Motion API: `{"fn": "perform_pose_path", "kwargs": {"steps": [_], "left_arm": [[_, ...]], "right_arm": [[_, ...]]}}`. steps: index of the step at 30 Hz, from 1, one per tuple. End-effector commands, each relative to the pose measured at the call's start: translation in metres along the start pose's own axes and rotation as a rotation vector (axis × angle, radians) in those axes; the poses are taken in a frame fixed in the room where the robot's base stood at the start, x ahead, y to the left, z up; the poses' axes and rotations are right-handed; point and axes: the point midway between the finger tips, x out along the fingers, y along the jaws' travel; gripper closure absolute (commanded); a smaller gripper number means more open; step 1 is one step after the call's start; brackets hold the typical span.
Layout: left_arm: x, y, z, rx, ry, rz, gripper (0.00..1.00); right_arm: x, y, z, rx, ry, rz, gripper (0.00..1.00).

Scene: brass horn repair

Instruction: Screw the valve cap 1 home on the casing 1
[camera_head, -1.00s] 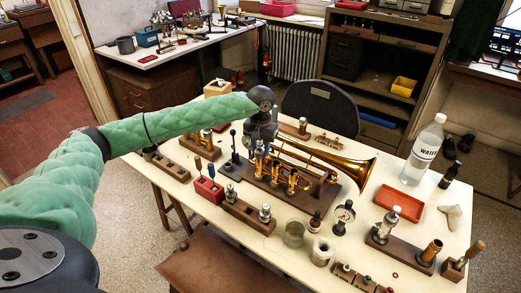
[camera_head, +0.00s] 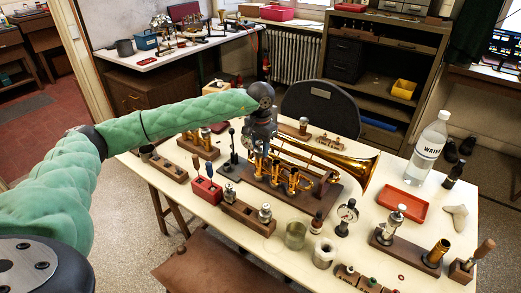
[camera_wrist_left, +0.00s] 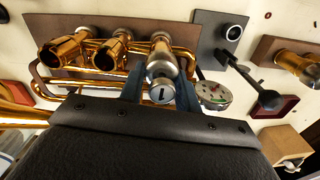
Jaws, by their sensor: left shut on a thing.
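My left gripper (camera_head: 260,150) points down over the near-left valve of the brass horn (camera_head: 345,165), which lies on a dark wooden stand on the table. In the left wrist view its two fingers (camera_wrist_left: 162,85) are shut around valve cap 1 (camera_wrist_left: 161,93), a silver cap marked "1". The cap sits in line with the silver top of casing 1 (camera_wrist_left: 160,62); whether it is fully seated I cannot tell. The two other brass casings (camera_wrist_left: 112,48) beside it look open-topped. In the head view the cap is hidden by the gripper. My right gripper is not in view.
A red box of tools (camera_head: 207,190) and a wooden block with metal parts (camera_head: 248,216) stand close in front. A dial gauge (camera_wrist_left: 214,95) and a black-knobbed lever (camera_wrist_left: 268,100) are near the fingers. A water bottle (camera_head: 429,150) and red tray (camera_head: 402,206) are at right.

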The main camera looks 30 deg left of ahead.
Motion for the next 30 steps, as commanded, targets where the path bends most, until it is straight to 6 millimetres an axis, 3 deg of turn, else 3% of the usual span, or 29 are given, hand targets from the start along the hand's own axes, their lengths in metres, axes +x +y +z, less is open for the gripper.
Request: {"fn": "perform_pose_path", "kwargs": {"steps": [12,13,16,25,30], "left_arm": [[0.0,0.0,0.0,0.035,-0.001,0.0,0.95],[0.0,0.0,0.0,0.035,-0.001,0.0,0.61],[0.0,0.0,0.0,0.034,-0.001,0.0,0.42],[-0.001,0.0,0.0,0.034,0.0,0.0,0.42],[-0.014,0.0,-0.001,0.033,0.003,-0.002,0.42]], "right_arm": [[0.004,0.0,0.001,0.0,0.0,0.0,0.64],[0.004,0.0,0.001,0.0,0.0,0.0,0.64],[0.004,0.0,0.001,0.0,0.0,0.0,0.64],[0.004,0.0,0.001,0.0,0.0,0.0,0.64],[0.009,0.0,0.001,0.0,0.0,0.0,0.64]]}}
